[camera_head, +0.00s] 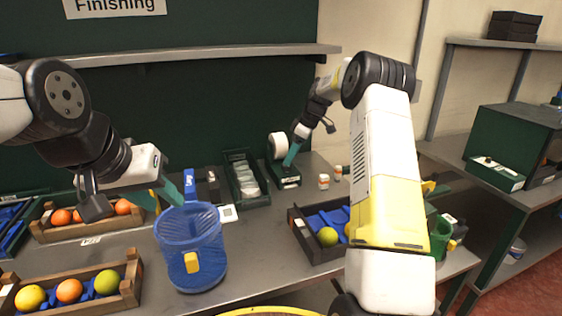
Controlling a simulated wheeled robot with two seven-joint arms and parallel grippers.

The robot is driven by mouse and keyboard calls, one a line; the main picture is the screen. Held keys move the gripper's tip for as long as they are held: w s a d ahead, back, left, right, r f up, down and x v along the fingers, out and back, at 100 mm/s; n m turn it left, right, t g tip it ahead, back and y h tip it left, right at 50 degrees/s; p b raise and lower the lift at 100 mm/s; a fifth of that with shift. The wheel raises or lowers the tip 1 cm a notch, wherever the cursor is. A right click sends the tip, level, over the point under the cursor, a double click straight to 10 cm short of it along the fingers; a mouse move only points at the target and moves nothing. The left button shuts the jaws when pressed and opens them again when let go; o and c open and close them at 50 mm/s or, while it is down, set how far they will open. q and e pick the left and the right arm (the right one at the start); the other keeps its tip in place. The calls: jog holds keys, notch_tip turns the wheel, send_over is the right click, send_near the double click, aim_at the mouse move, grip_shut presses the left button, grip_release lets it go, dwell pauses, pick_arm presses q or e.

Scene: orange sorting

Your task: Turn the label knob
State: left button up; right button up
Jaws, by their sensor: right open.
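The label dispenser (287,178) stands at the back of the bench, with a white label roll (278,144) on its dark green body. I cannot make out its knob, which may be hidden by my gripper. My left gripper (166,194) is at the upper left rim of a blue mesh basket (196,262). Its teal fingers are partly seen, and their grip on the basket cannot be told.
Wooden crates with oranges (84,238) and mixed fruit (130,290) are at left. A dark crate (318,256) with a green fruit is at centre right. A green tray (246,198) and small bottles (323,182) flank the dispenser. A shelf (200,54) hangs above.

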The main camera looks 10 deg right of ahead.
aim_at(287, 168)
jog(key=shift+x, duration=2)
grip_shut()
